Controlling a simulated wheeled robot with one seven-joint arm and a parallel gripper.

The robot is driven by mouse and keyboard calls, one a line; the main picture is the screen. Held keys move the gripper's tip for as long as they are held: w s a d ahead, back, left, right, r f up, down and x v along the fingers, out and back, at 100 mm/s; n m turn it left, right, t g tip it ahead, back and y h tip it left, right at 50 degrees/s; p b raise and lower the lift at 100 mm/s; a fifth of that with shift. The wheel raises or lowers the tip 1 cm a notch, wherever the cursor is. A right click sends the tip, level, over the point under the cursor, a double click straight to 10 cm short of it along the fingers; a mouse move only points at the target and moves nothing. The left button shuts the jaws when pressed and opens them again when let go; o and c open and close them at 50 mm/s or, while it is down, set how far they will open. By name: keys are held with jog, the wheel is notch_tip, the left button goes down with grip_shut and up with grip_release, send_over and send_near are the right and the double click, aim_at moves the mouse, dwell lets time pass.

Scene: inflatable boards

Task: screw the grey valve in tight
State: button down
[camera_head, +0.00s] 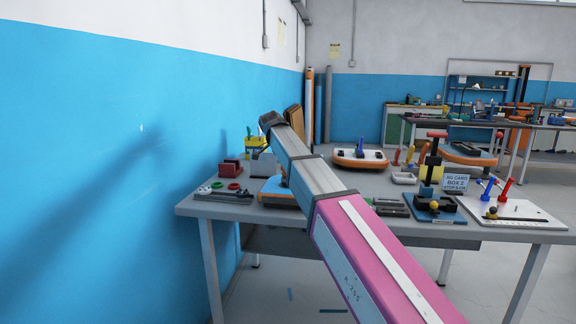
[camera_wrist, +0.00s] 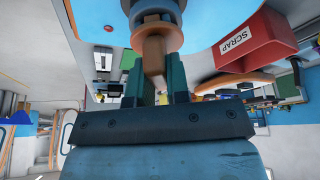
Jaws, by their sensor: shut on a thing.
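In the wrist view my gripper (camera_wrist: 154,80) has its two dark green fingers on either side of a brown, tab-like piece and is shut on it. Directly against this piece is an orange ring, with a blue-grey round valve body (camera_wrist: 156,14) beyond it, cut by the picture's top edge. The fingers hide part of the brown piece, and I cannot tell how far the valve is seated. In the head view a blue board with an orange edge (camera_head: 276,194) lies on the table, partly behind my arm. My gripper is not visible there.
An orange-edged white board (camera_head: 346,157) lies farther back. A red SCRAP bin (camera_wrist: 256,42) is close by on the right in the wrist view.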

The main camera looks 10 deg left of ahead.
jog(key=shift+m, duration=0.3)
jog(key=m+g, duration=0.1)
jog(key=m, duration=0.2)
jog(key=shift+h, duration=0.4)
jog(key=c, duration=1)
grip_release()
jog(key=shift+r, duration=0.1)
jog(key=shift+r, duration=2.45)
